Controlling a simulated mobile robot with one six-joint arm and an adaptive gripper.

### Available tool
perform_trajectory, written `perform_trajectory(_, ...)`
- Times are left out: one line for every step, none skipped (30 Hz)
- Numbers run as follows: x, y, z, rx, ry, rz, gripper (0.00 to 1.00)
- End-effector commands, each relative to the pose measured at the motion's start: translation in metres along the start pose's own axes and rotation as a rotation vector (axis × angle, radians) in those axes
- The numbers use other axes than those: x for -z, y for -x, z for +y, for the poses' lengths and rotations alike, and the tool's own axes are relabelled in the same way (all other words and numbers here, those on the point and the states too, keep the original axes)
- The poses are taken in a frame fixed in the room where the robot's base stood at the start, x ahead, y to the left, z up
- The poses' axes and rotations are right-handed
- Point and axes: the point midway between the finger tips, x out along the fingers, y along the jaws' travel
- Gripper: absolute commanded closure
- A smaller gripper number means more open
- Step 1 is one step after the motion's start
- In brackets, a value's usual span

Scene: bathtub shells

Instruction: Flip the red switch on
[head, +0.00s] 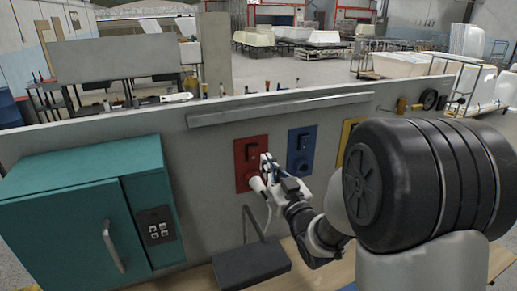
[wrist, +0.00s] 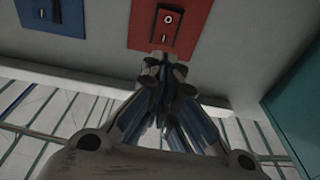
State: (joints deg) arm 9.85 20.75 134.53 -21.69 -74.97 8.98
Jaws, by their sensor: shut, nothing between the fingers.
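A blue switch panel (head: 301,149) and a partly hidden yellow panel (head: 347,134) are to the right. A teal cabinet (head: 70,215) stands at the left. A grey ledge (head: 280,107) runs above the panels. A dark box (head: 250,262) with an upright rod is below.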

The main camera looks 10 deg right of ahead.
Motion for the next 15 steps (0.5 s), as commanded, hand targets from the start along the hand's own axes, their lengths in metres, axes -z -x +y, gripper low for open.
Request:
perform_trajectory(0.001,-0.012,-0.001,0.002,0.0,0.001,1.0)
perform_trajectory(0.001,-0.018,-0.001,0.002,0.0,0.001,1.0)
perform_trajectory(0.001,-0.025,-0.001,0.001,-0.001,0.001,1.0)
perform_trajectory(0.001,-0.031,-0.001,0.002,-0.001,0.001,1.0)
perform_trajectory(0.0,-0.036,-0.001,0.002,-0.001,0.0,1.0)
perform_trajectory(0.001,-0.042,-0.001,0.001,0.0,0.0,1.0)
perform_trajectory(0.001,-0.046,0.0,0.001,0.0,0.0,1.0)
perform_trajectory(0.0,-0.05,0.0,0.001,0.0,0.001,1.0)
perform_trajectory(0.0,-0.054,0.0,0.0,0.0,0.0,1.0)
perform_trajectory(0.001,-0.057,0.0,0.0,0.0,0.0,1.0)
perform_trajectory(0.0,-0.06,0.0,0.0,0.0,0.0,1.0)
perform_trajectory(0.0,-0.062,0.0,0.0,0.0,0.0,1.0)
perform_trajectory(0.0,-0.064,0.0,0.0,0.0,0.0,1.0)
perform_trajectory(0.0,-0.065,0.0,0.0,0.0,0.0,1.0)
perform_trajectory(0.0,-0.066,0.0,0.0,0.0,0.0,1.0)
